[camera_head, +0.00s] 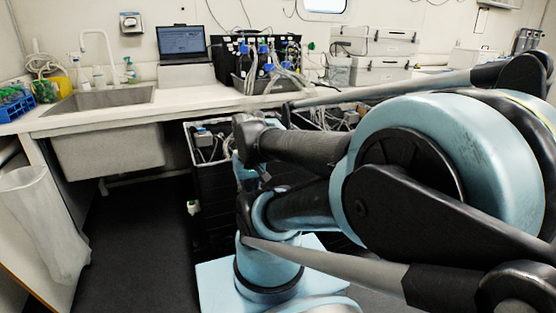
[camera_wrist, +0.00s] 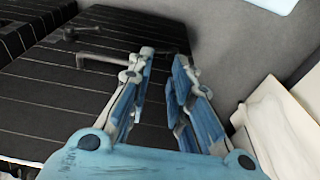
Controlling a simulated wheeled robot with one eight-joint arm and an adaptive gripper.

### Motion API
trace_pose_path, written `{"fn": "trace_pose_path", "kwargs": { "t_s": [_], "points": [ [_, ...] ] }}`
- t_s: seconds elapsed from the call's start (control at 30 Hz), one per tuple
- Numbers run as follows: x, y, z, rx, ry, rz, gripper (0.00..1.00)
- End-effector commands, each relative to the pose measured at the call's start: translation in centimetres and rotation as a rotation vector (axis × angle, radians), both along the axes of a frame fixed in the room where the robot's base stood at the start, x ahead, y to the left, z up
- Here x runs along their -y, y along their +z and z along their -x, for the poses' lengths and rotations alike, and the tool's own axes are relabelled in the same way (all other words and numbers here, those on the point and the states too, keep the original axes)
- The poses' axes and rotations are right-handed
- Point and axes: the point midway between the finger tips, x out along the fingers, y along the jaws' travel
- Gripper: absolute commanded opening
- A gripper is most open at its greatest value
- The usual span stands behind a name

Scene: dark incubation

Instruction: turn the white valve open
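My gripper (camera_wrist: 165,60) shows in the wrist view with two blue-and-grey fingers. They stand apart with nothing between them, so it is open. Beyond the fingertips is a dark panel (camera_wrist: 60,105) with thin pale lines. A bent grey pipe or handle (camera_wrist: 100,60) lies on it, left of the fingertips and apart from them. A small white fitting (camera_head: 193,207) shows in the head view low at the left edge of the black crate; it may be the white valve, but it is too small to be sure. My arm hides much of the crate's right side, and I cannot make out my gripper there.
The black crate (camera_head: 212,180) stands under the white counter (camera_head: 200,103). A sink (camera_head: 110,98) and a clear waste bag (camera_head: 45,220) are to the left. Dark floor (camera_head: 135,240) is free between. A pale object (camera_wrist: 280,125) lies right of my gripper in the wrist view.

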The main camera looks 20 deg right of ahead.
Motion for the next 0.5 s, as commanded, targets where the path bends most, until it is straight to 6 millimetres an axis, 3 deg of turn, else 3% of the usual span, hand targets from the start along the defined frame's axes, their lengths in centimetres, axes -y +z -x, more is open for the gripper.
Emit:
{"fn": "trace_pose_path", "kwargs": {
  "t_s": [0.27,0.5],
  "points": [
    [0.1,0.9,0.6,0.010,-0.020,-0.003,0.19],
    [1.1,4.3,-2.9,-0.012,-0.206,-0.028,0.19]
  ]
}}
